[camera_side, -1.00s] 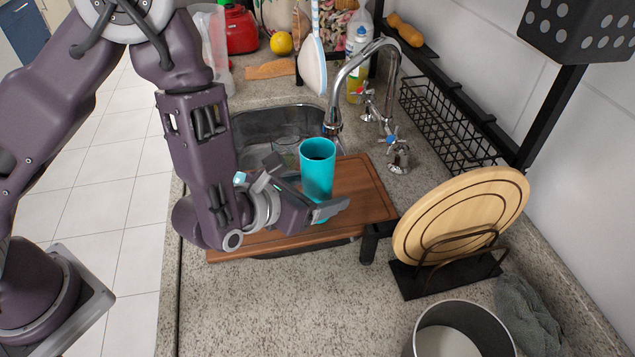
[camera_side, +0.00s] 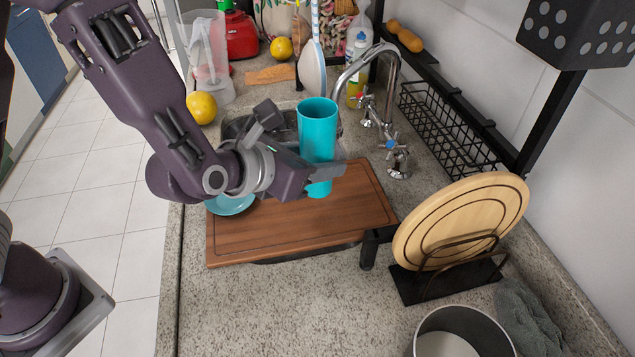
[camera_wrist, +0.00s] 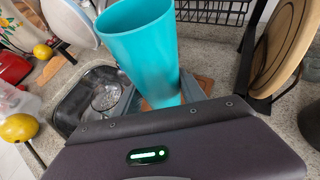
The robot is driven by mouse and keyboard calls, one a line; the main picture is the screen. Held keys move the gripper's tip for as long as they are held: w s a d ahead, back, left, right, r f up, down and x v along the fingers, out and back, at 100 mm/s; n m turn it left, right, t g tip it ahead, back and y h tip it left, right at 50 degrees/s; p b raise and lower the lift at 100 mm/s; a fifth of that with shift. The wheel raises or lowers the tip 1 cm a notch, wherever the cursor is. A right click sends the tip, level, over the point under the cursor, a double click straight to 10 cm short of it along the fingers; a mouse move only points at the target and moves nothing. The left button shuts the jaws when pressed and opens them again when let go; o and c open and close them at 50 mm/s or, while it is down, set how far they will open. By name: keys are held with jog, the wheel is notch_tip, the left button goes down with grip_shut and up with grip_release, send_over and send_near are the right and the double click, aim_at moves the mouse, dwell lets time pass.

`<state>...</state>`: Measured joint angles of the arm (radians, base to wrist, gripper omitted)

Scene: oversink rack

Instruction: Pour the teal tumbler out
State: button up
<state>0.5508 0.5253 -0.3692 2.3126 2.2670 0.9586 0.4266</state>
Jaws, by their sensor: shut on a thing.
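The teal tumbler (camera_side: 318,125) is upright in the side view, held above the wooden board (camera_side: 300,225). My gripper (camera_side: 325,172) is shut on its lower part. In the wrist view the tumbler (camera_wrist: 145,50) stands between my fingers, its mouth toward the top of the picture. Its contents cannot be seen. The sink (camera_wrist: 75,95) lies behind the board, partly hidden by my arm in the side view. A clear glass (camera_wrist: 106,97) shows inside the sink in the wrist view.
The tap (camera_side: 395,70) arches over the sink just behind the tumbler. Round wooden boards (camera_side: 460,220) stand in a rack at the right, with a metal pot (camera_side: 465,325) in front. A teal plate (camera_side: 232,205) lies by the board's left edge. The board's front half is clear.

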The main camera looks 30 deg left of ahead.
notch_tip(320, 180, up, 14)
jog(key=f, duration=0.1)
jog(key=w+a, duration=0.3)
jog(key=a, duration=0.6)
jog(key=w+a, duration=0.3)
jog(key=a, duration=0.6)
notch_tip(320, 180, down, 6)
jog(key=a+m+t+y, duration=0.1)
jog(key=m+y, duration=0.3)
jog(key=shift+f+m, duration=0.15)
jog(key=shift+m, duration=0.15)
dwell(2.6)
